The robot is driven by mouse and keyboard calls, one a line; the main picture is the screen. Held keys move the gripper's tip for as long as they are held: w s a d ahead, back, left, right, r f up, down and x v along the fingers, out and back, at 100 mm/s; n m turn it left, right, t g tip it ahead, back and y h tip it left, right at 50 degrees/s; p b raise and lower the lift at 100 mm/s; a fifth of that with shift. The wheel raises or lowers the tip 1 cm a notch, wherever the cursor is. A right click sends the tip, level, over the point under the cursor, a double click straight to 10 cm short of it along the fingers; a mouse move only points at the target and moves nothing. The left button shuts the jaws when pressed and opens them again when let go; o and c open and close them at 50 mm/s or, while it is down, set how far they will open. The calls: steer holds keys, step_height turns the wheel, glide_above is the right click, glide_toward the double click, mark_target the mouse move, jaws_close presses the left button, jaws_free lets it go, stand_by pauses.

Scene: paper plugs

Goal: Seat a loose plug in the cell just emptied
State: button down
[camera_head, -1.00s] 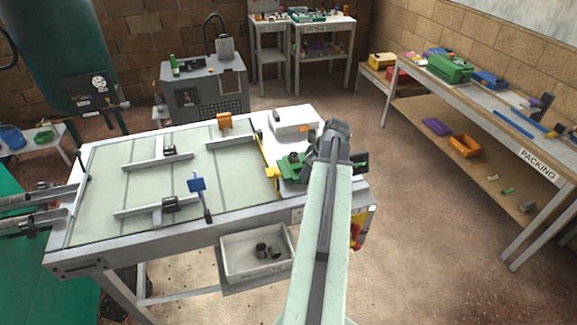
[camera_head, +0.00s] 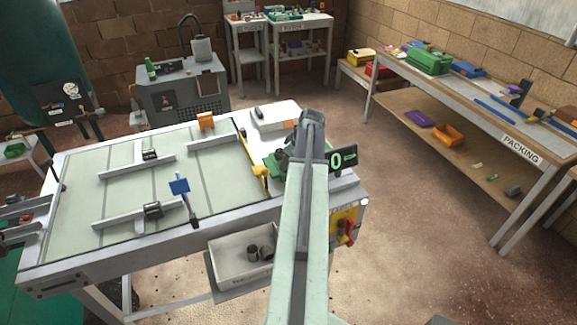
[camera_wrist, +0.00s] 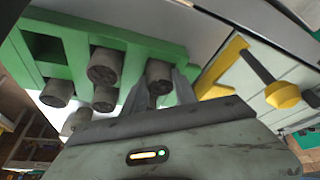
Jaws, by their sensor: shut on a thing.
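The green rack (camera_wrist: 75,28) fills the upper left of the wrist view, with grey cylindrical plugs in and about its cells. One plug (camera_wrist: 105,66) and another plug (camera_wrist: 57,92) stand in that group. A dark, empty cell (camera_wrist: 42,45) shows at the upper left. My gripper (camera_wrist: 160,92) is shut on a grey plug (camera_wrist: 159,72) at the rack's right side; I cannot tell whether this plug is inside a cell. In the head view the green rack (camera_head: 275,164) is partly hidden behind my arm. Loose dark plugs (camera_head: 254,252) lie in the white bin (camera_head: 222,272) below the table.
The table (camera_head: 75,240) carries rails, a blue tab (camera_head: 180,187) and an orange block (camera_head: 206,121). A yellow bar (camera_head: 250,155) runs left of the rack, and a display (camera_head: 343,158) stands right of it. Open floor lies toward the packing bench (camera_head: 530,150).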

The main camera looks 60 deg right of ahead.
steer(key=shift+f, duration=0.1)
steer(key=c, duration=1)
jaws_free()
steer(key=shift+s, duration=0.1)
steer(key=shift+s+r+p, duration=0.1)
steer(key=shift+r+p, duration=0.4)
steer(key=shift+r, duration=0.15)
steer(key=p+v, duration=1)
steer(key=v, duration=0.1)
